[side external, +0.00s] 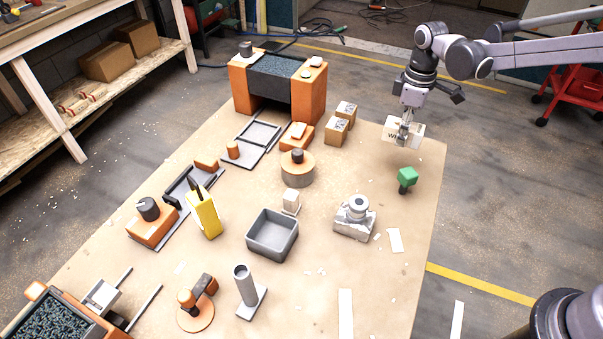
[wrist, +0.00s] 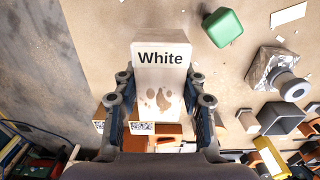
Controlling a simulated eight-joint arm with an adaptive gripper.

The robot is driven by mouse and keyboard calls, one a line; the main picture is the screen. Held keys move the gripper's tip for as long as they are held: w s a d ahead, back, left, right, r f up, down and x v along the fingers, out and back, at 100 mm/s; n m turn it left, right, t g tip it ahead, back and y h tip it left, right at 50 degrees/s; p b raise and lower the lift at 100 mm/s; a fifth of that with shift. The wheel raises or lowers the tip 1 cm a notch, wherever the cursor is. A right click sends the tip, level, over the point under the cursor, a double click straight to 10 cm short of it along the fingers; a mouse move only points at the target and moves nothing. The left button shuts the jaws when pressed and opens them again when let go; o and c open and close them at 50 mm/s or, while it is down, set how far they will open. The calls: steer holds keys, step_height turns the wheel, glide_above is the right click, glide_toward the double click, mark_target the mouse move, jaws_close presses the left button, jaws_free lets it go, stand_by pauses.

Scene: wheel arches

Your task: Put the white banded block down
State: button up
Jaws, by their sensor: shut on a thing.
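The white banded block (side external: 416,134) is a pale box; the word "White" reads clearly on it in the wrist view (wrist: 161,60). My gripper (side external: 405,132) is shut on the block, with one finger on each side of it in the wrist view (wrist: 161,95). The block is at the far right part of the tan board (side external: 330,270), near its right edge. It appears to be held above the board, but I cannot tell how high. The fingers hide part of the block in the side view.
A green block (side external: 407,177) on a dark foot stands close by, nearer the camera. Two cardboard boxes (side external: 338,128) stand to the left. Bare board surrounds the green block.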

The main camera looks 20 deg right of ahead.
glide_above(360, 168)
step_height(360, 168, down, 5)
steer(key=shift+f, duration=2.15)
steer(key=shift+f, duration=0.15)
steer(key=o, duration=1.2)
steer(key=shift+c, duration=0.2)
